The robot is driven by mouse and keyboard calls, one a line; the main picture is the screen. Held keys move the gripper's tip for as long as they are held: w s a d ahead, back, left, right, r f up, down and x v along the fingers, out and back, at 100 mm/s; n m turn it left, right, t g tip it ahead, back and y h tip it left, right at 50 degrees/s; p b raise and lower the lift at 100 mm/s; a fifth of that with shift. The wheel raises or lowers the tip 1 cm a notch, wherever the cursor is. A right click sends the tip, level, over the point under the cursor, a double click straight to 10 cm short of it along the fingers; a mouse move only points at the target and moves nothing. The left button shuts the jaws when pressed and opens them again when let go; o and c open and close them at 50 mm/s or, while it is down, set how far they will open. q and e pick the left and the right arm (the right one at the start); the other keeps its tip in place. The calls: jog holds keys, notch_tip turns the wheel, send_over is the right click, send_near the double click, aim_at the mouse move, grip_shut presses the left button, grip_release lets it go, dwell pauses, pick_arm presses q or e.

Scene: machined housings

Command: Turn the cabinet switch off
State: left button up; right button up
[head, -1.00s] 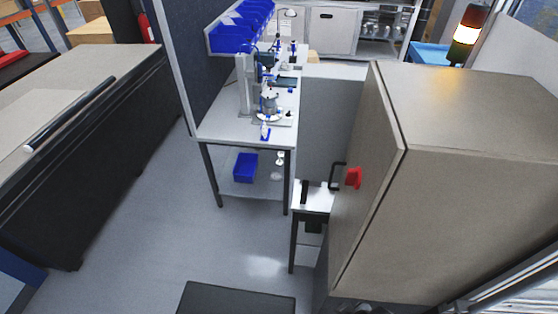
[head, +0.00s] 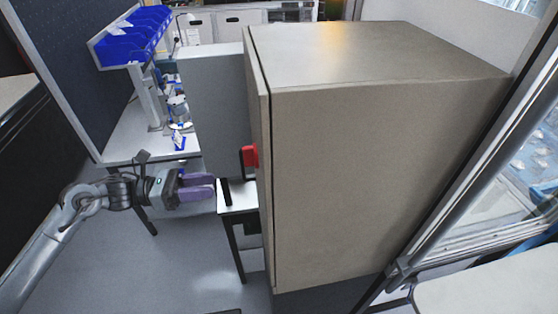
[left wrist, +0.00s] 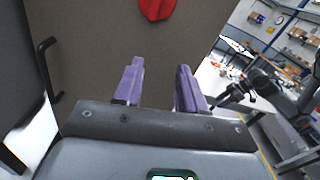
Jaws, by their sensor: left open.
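The cabinet (head: 380,160) is a large beige box on the right of the head view. Its door face is seen almost edge-on there, with a red switch (head: 250,155) sticking out to the left. In the left wrist view the red switch (left wrist: 156,9) is at the top edge, partly cut off, on the brown-grey door panel (left wrist: 100,45). My left gripper (head: 212,187) is left of the switch and lower in the head view, apart from it. Its purple fingers (left wrist: 160,85) are spread with nothing between them.
A black door handle (left wrist: 48,70) is at the left of the wrist view. A small white side table (head: 236,198) stands by the cabinet. A workbench (head: 125,140) with blue bins (head: 130,40) is at the back left. Open floor lies below my left arm.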

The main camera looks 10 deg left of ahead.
pick_arm(q)
jog(key=m, duration=0.1)
send_near(250, 156)
jog(key=p+x, duration=0.4)
jog(key=x, duration=0.3)
jog(key=shift+w+r+t, duration=0.25)
jog(key=shift+r+t, duration=0.05)
jog(key=shift+a, duration=0.1)
grip_shut()
